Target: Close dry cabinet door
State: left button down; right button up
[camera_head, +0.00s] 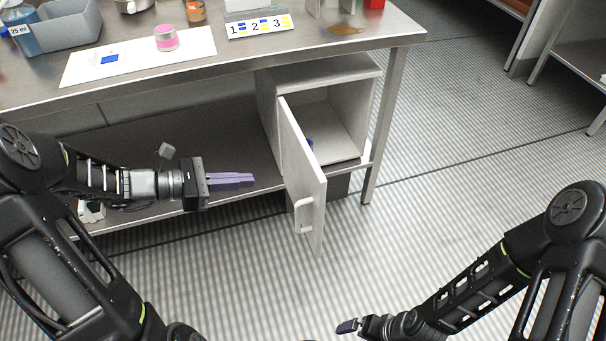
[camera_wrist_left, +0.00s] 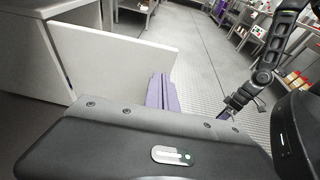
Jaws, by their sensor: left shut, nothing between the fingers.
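The dry cabinet (camera_head: 318,72) is a white box under the right end of the steel table. Its door (camera_head: 303,170) stands open, swung out toward me, with a handle (camera_head: 304,215) low on its outer face. A small blue thing shows inside, partly hidden by the door. My left gripper (camera_head: 252,181) is shut and empty, to the left of the door and apart from it in the head view. In the left wrist view the door (camera_wrist_left: 112,62) rises just past the purple fingers (camera_wrist_left: 160,92). My right gripper (camera_head: 348,326) is low at the bottom, far from the cabinet; its finger opening is unclear.
The steel table (camera_head: 385,48) carries a grey bin (camera_head: 68,33), a pink-lidded jar (camera_head: 166,38), a white mat and a number strip (camera_head: 259,26). A table leg (camera_head: 383,140) stands right of the cabinet. The floor in front and to the right is clear.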

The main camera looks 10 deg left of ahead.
pick_arm(q)
jog(key=shift+f, duration=0.1)
jog(key=b, duration=0.2)
send_near(314, 174)
jog(key=x, duration=0.5)
jog(key=shift+w+f, duration=0.15)
jog(key=shift+f, duration=0.15)
jog(key=shift+w+d, duration=0.4)
jog(key=shift+d, duration=0.15)
